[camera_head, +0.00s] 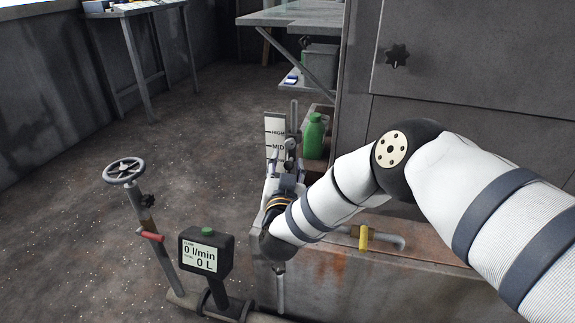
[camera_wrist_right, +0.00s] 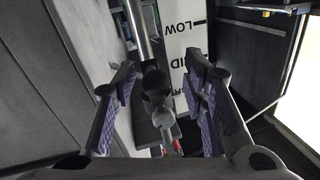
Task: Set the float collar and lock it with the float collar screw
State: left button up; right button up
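The float rod (camera_head: 294,112) stands upright beside a white scale plate (camera_head: 274,128) marked HIGH and MID. In the wrist view the rod (camera_wrist_right: 143,32) runs to a dark rounded part (camera_wrist_right: 155,84), which looks like the float collar. A small grey knob (camera_wrist_right: 165,128), probably the float collar screw, is nearer the camera. My right gripper (camera_wrist_right: 160,85) is open, its purple-padded fingers on either side of these parts, with visible gaps. My left gripper is out of view.
A green bottle (camera_head: 314,136) stands behind my right wrist. A yellow-ringed pipe handle (camera_head: 363,238) lies on the rusty tank rim (camera_head: 335,262). A flow meter (camera_head: 205,252) and a handwheel valve (camera_head: 124,171) stand to the left. The floor farther left is clear.

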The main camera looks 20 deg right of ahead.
jog(key=v, duration=1.2)
